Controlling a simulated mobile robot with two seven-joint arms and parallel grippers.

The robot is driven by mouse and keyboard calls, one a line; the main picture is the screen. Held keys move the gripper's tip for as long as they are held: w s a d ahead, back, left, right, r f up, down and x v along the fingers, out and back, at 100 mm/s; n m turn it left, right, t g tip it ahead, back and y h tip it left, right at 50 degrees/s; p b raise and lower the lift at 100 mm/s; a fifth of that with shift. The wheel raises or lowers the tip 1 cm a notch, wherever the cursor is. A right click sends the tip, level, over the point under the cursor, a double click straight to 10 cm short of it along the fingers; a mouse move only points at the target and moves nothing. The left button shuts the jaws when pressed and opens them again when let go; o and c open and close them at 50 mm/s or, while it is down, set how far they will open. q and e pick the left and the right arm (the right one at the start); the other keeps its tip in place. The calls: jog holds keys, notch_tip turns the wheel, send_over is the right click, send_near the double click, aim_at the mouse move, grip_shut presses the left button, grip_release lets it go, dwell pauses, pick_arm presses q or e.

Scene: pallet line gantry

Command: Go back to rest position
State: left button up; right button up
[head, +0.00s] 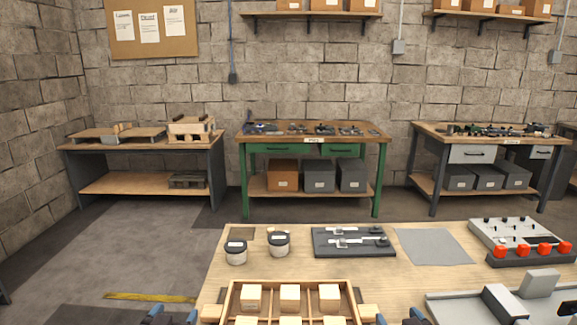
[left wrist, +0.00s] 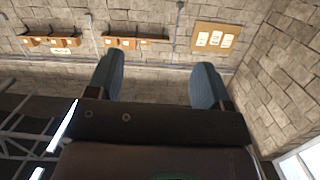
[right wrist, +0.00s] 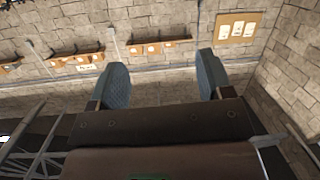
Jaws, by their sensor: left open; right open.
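My left gripper (head: 174,317) shows at the bottom edge of the head view, just left of the wooden tray. Only its blue fingertips are in that picture. In the left wrist view the two fingers of this gripper (left wrist: 157,70) stand wide apart with nothing between them. My right gripper (head: 398,318) shows at the bottom edge, just right of the tray, again only as fingertips. In the right wrist view the fingers of this gripper (right wrist: 162,72) are also spread and empty. Both wrist views look past the fingers towards the wall, pinboard and shelves.
The wooden tray (head: 232,301) holds several wooden blocks on the near table (head: 215,270). Behind it are two jars (head: 236,252) (head: 279,244), a black fixture (head: 352,250) and a grey mat (head: 433,247). A red-button box (head: 530,252) and grey device (head: 465,305) stand right. Workbenches line the wall.

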pick_arm(q)
jog(key=s+a+f+g, duration=0.1)
jog(key=s+f, duration=0.4)
jog(key=s, duration=0.3)
jog(key=s+f+g, duration=0.2)
jog(key=s+f, duration=0.4)
jog(key=s, duration=0.3)
jog(key=s+a+f+g, duration=0.1)
jog(key=s+f, duration=0.4)
jog(key=s, duration=0.3)
jog(key=shift+s+a+f+n+g+y, duration=0.2)
jog(key=shift+s+a+n+g+y, duration=0.1)
jog(key=shift+a+y, duration=0.1)
pick_arm(e)
jog(key=s+d+f+g, duration=0.1)
jog(key=s+f, duration=0.4)
jog(key=s, duration=0.3)
jog(key=s+d+f+g+h, duration=0.1)
jog(key=s+f+g, duration=0.1)
jog(key=s+f, duration=0.3)
jog(key=s+d+f+g, duration=0.1)
jog(key=s+f, duration=0.4)
jog(key=s, duration=0.7)
jog(key=shift+d+f+m, duration=0.3)
jog(key=shift+f+m, duration=0.05)
jog(key=shift+m, duration=0.05)
